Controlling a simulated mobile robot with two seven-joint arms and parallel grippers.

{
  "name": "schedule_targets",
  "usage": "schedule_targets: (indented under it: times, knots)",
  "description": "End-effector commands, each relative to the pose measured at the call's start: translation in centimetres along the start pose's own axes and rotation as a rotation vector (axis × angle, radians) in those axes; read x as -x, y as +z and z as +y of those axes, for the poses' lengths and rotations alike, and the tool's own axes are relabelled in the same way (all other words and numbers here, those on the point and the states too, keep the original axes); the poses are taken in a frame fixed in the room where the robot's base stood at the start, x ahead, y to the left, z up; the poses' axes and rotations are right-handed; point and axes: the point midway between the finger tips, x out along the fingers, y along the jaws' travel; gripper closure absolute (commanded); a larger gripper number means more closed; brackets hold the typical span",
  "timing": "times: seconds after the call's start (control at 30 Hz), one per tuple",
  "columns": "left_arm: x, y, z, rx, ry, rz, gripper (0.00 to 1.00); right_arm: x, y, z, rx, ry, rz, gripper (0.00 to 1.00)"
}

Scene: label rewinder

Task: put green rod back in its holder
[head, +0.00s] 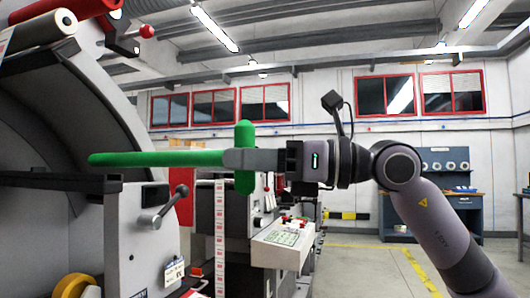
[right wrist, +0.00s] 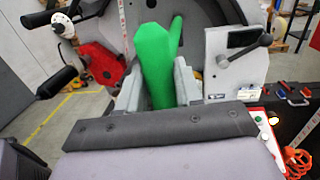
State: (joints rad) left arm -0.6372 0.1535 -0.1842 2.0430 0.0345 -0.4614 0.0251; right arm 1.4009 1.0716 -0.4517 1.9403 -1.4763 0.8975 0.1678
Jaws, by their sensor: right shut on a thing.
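The green rod (head: 150,158) is T-shaped, with a long shaft and a short crossbar. In the head view its shaft lies about level and points left toward the grey machine. My right gripper (head: 238,159) is shut on the rod at the crossbar end, which stands upright. In the right wrist view the green rod (right wrist: 154,62) sits between the two grey fingers of the right gripper (right wrist: 158,82), its shaft reaching away behind. The shaft's far tip shows in front of the machine, above a dark bar. I cannot make out which part is the holder. My left gripper is not in view.
The grey machine (head: 55,110) fills the left side, with a dark horizontal bar (head: 60,181) and a black lever (head: 170,208) below the rod. A control panel (head: 283,238) stands below the gripper.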

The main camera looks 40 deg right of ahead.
Motion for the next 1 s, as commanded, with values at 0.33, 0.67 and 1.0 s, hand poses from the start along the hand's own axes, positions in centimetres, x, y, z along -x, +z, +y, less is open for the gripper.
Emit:
schedule_targets:
  times: [0.33,0.67,1.0]
  knots:
    - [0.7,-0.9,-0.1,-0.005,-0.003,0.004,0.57,-2.8,0.1,-0.3,-0.001,0.001,-0.001,1.00]
    - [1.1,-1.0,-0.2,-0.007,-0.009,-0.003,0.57,-5.5,-0.1,-0.7,-0.001,0.002,-0.001,1.00]
    - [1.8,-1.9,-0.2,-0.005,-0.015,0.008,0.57,-8.1,-0.2,-1.0,-0.001,0.002,-0.001,1.00]
